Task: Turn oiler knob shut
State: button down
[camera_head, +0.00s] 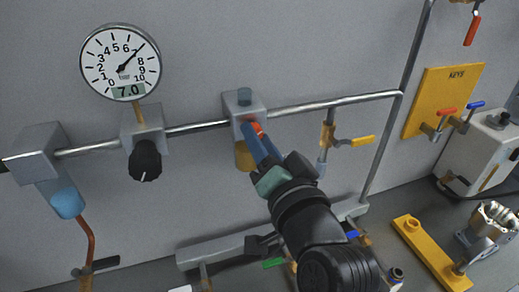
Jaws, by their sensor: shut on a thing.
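The oiler (243,103) is a grey block on the wall pipe, with a dark blue-grey cap on top and an amber bowl (244,157) below. My gripper (260,139) reaches up from the lower right to the front of the oiler. Its blue fingers are shut on the oiler knob (258,127). Only a small orange-red part of the knob shows at the fingertips. The fingers and the gripper body cover the rest, so I cannot tell how far the knob is turned.
Left along the pipe are a black regulator knob (145,162), a round gauge (120,62) reading 7.0 and a blue filter bowl (67,202). Right of my gripper is a yellow-handled valve (353,141). A yellow key board (441,100) hangs farther right. A yellow bracket (431,252) lies on the bench.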

jog(key=n+b, duration=0.7)
jog(key=n, duration=0.5)
jog(key=shift+a+f+b, duration=0.1)
jog(key=shift+b, duration=0.25)
jog(key=c, duration=0.5)
grip_release()
jog(key=shift+c, duration=0.2)
